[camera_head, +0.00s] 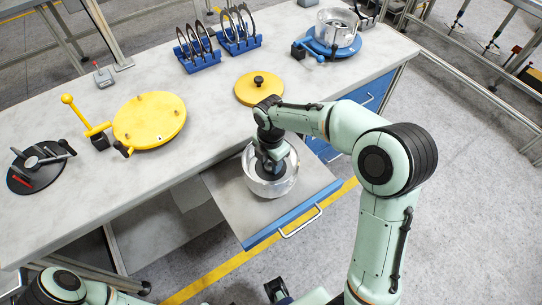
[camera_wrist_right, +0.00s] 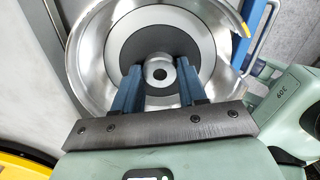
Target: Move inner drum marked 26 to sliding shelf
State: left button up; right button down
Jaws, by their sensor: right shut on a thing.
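A shiny metal inner drum (camera_head: 286,183) is at the pulled-out sliding shelf (camera_head: 222,184), over its grey top. I cannot tell whether it rests there or hangs just above. No number is readable on it. My right gripper (camera_head: 268,167) reaches down inside the drum and is shut on its central hub. In the right wrist view, the blue fingers of my right gripper (camera_wrist_right: 157,75) stand either side of the round hub, within the drum's bright wall (camera_wrist_right: 92,40). My left gripper is not in view; only part of my left arm shows at the bottom left.
The shelf has a blue front with a handle (camera_head: 300,222). On the workbench (camera_head: 215,110) stand a yellow lid (camera_head: 246,91), a yellow disc fixture (camera_head: 150,121), blue racks (camera_head: 198,60), a black fixture (camera_head: 38,172) and another metal drum (camera_head: 337,27) on a blue base.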

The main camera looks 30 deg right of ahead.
aim_at(271, 165)
jog(key=shift+f, duration=1.9)
jog(key=shift+f+b, duration=0.2)
jog(key=shift+b, duration=0.1)
jog(key=c, duration=0.6)
grip_release()
jog(key=shift+s, duration=0.1)
notch_tip(271, 165, up, 12)
jog(key=shift+r+p, duration=0.1)
jog(key=shift+p, duration=0.75)
